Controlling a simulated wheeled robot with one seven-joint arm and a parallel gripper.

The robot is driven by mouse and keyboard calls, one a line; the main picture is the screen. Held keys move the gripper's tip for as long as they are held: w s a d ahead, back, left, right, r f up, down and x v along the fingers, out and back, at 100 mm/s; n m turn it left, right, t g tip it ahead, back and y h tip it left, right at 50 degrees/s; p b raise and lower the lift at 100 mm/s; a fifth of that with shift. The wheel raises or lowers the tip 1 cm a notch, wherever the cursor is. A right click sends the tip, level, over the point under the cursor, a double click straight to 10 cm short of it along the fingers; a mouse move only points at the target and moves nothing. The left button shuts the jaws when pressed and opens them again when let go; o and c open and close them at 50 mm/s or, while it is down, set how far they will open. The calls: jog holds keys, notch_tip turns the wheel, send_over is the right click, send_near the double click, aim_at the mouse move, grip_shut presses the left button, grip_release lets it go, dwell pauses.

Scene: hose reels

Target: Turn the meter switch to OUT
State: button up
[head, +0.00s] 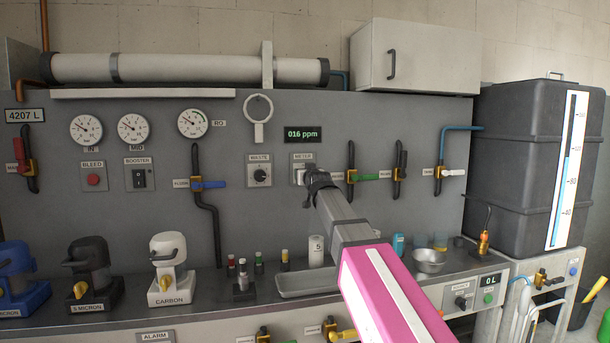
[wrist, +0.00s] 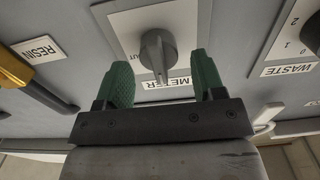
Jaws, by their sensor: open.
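The meter switch is a grey knob (wrist: 156,48) on a pale plate under the METER label; in the wrist view the picture is turned over, so the label (wrist: 166,84) lies below the knob. The knob's ridge lies nearly upright in that view, one end toward the label. Part of an OUT mark shows left of the knob. My gripper (wrist: 160,64) is open, its green fingers on either side of the knob, with visible gaps; I cannot tell how deep they reach. In the head view my gripper (head: 314,180) hides part of the meter plate (head: 299,165).
The WASTE switch (head: 259,174) sits left of the meter in the head view, and a green-handled valve (head: 363,177) sits right. The display (head: 303,134) above reads 016 ppm. A counter below holds a tray (head: 305,283), bottles and a metal bowl (head: 429,261).

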jog(key=shift+w+a, duration=0.2)
jog(key=shift+w, duration=0.45)
jog(key=shift+c, duration=0.4)
jog(key=c, duration=0.8)
